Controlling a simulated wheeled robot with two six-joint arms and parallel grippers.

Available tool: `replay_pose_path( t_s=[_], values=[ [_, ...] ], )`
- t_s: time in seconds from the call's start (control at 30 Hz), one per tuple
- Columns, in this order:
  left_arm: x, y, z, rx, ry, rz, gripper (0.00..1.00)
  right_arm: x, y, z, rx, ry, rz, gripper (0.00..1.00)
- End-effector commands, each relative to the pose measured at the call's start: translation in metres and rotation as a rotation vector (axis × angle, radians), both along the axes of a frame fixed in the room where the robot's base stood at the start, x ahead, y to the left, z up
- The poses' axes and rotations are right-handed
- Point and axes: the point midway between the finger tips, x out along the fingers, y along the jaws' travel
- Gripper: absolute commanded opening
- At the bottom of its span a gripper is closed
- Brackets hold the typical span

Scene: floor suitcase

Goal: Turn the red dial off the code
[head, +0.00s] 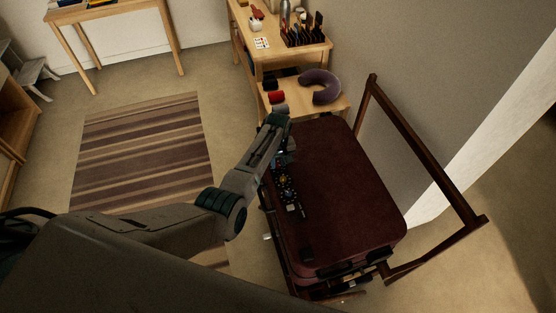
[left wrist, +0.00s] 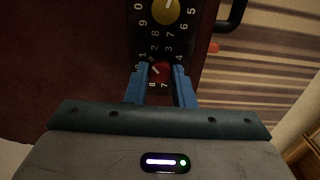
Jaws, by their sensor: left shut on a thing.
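The dark red suitcase (head: 345,190) stands in the middle right of the head view, with a row of number dials along its left side. In the left wrist view the red dial (left wrist: 159,70) sits between the two blue fingers of my left gripper (left wrist: 160,82), which is shut on it. In the head view my left gripper (head: 280,158) reaches the dial side of the suitcase. My right gripper does not show.
A wooden frame (head: 425,150) stands right of the suitcase, near the wall. A low wooden table (head: 335,106) with a purple neck pillow (head: 320,87) is behind it. A striped rug (head: 145,150) lies on open floor to the left. A black handle (left wrist: 232,15) shows beside the dials.

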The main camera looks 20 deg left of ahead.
Motion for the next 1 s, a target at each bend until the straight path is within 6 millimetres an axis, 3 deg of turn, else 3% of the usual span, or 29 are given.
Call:
replay_pose_path(
  t_s=[0.33,0.87,0.9,1.0],
  values=[
    [0.0014,0.0004,0.0016,0.000,-0.004,0.142,0.00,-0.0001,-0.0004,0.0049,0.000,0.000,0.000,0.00],
    [0.0016,0.0006,0.0015,0.001,-0.004,0.167,0.00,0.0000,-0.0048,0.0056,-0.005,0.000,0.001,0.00],
    [0.0016,0.0006,0.0015,0.001,-0.004,0.167,0.24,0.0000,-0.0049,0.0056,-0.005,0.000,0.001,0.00],
    [0.0015,0.0005,0.0014,0.000,-0.004,0.167,0.44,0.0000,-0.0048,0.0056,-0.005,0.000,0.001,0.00]
  ],
)
